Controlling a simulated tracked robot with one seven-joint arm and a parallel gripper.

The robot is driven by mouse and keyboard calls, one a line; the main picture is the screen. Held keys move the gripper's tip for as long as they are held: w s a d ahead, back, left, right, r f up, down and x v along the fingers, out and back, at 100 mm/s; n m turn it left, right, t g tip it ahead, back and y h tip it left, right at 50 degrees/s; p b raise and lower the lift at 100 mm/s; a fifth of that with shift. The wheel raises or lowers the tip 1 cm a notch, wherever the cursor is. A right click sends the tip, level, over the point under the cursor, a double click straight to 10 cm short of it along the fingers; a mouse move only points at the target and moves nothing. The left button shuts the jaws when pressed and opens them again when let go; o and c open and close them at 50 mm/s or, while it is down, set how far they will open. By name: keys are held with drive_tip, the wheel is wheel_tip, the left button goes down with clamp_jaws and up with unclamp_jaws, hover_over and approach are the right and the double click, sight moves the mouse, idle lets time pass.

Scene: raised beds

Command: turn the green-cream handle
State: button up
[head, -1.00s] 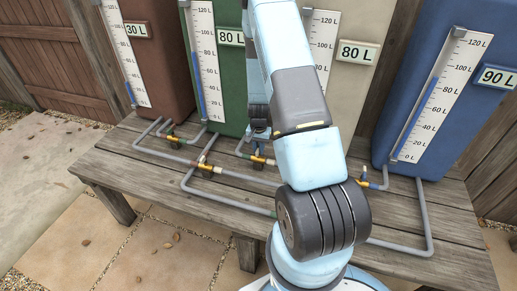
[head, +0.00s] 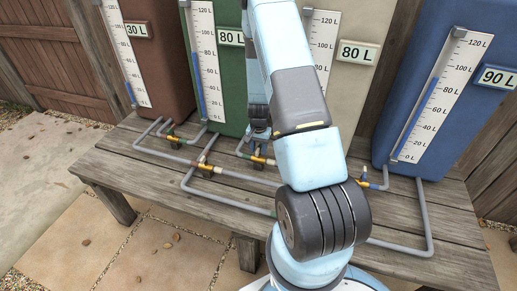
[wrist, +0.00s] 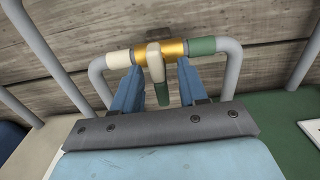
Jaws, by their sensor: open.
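The green-cream handle (wrist: 157,62) is a short cream lever with a green tip. In the wrist view it sits on a brass valve (wrist: 172,49) with a cream band on its left and a green band on its right. My gripper (wrist: 160,88) is open, with one blue finger on each side of the handle. The handle lies between the fingers, and a gap shows on both sides. In the head view my gripper (head: 260,134) is low at the pipes, just behind a brass valve (head: 262,161). The handle is not clearly visible there.
Grey pipes with other brass valves (head: 205,167) (head: 174,138) run along the wooden bench (head: 140,175). Brown (head: 158,60), green (head: 228,90), cream (head: 352,85) and blue (head: 425,70) tanks with gauges stand behind. My arm hides part of the cream tank and the pipes.

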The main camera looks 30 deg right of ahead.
sight(259, 147)
drive_tip(key=shift+r, duration=0.15)
wheel_tip(259, 147, up, 13)
drive_tip(key=shift+r, duration=0.2)
idle(0.4)
idle(1.3)
